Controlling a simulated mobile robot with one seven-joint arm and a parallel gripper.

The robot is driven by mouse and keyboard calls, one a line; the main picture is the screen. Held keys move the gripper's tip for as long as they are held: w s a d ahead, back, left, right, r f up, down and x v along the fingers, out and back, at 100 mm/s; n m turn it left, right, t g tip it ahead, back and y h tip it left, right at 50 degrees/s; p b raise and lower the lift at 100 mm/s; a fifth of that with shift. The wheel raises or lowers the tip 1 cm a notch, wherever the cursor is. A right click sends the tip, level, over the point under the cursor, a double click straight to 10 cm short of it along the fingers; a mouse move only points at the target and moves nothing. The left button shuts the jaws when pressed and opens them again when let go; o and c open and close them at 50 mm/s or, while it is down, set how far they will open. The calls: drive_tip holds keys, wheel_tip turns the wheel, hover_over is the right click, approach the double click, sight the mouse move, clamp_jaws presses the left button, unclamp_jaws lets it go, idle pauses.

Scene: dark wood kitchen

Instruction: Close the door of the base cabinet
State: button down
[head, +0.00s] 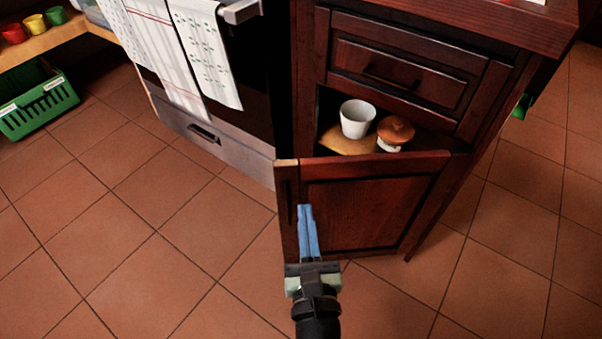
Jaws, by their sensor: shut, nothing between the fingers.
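The dark red-brown door (352,213) of the base cabinet (490,100) stands partly open, swung out towards me. Its free edge is at the left and its hinge side appears to be at the right. A dark vertical handle (290,205) shows near the free edge. Above the door the cabinet inside is visible, with a white cup (357,118) and a jar with an orange-brown lid (394,132). My gripper (305,207) is shut and empty, its blue fingers in front of the door's left part by the handle. I cannot tell whether they touch the door.
An oven (262,110) with hanging towels (205,50) and a lower drawer (205,134) stands left of the cabinet. A closed drawer (405,72) is above the door. A green basket (40,105) sits at the far left. The tiled floor (130,230) in front is clear.

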sight(301, 177)
drive_tip(key=w, duration=0.8)
drive_tip(key=shift+w+a, duration=0.3)
drive_tip(key=shift+w, duration=0.15)
drive_tip(key=shift+w+r, duration=0.1)
